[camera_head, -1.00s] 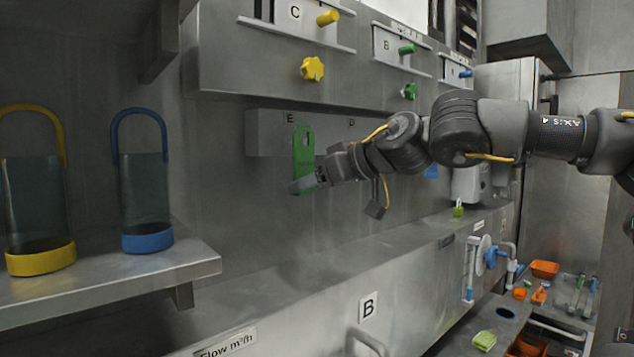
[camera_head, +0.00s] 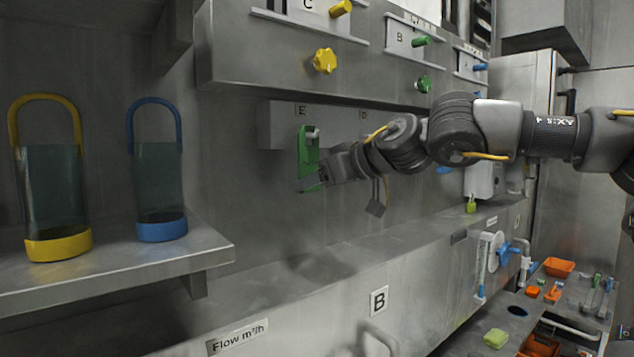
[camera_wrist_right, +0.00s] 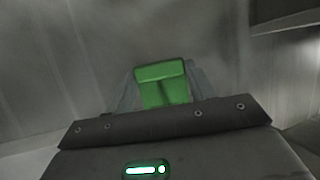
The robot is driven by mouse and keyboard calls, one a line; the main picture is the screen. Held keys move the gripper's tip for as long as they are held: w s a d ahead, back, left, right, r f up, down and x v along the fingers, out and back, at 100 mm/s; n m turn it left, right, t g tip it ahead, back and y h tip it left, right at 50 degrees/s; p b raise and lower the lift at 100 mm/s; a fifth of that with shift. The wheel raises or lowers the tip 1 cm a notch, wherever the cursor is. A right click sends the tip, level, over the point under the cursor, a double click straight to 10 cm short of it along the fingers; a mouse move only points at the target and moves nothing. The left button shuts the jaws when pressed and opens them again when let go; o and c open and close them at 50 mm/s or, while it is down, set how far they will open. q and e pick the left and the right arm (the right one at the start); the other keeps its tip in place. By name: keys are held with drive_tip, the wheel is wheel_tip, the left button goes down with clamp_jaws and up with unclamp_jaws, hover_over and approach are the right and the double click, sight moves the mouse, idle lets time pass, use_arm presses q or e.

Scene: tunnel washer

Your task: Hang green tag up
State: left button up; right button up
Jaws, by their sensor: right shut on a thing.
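The green tag (camera_head: 308,153) is upright against the grey rail under the letter E in the head view. A short light peg (camera_head: 313,133) shows at the hole in its upper part and seems to come through it; I cannot tell how far the tag sits on it. My right gripper (camera_head: 313,182) is shut on the tag's lower end. In the right wrist view the green tag (camera_wrist_right: 162,84) shows between the fingers. My left gripper is not in view.
The grey rail (camera_head: 280,125) carries the letters E and D. Yellow (camera_head: 325,60) and green (camera_head: 423,84) knobs stick out above it. A shelf (camera_head: 110,265) at left holds a yellow-based holder (camera_head: 55,200) and a blue-based holder (camera_head: 158,190). A ledge runs below.

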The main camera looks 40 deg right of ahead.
drive_tip(key=o, duration=1)
drive_tip(key=shift+o, duration=0.2)
drive_tip(key=b+v, duration=0.5)
drive_tip(key=v, duration=0.5)
drive_tip(key=shift+s, duration=0.4)
drive_tip(key=shift+d+r, duration=0.1)
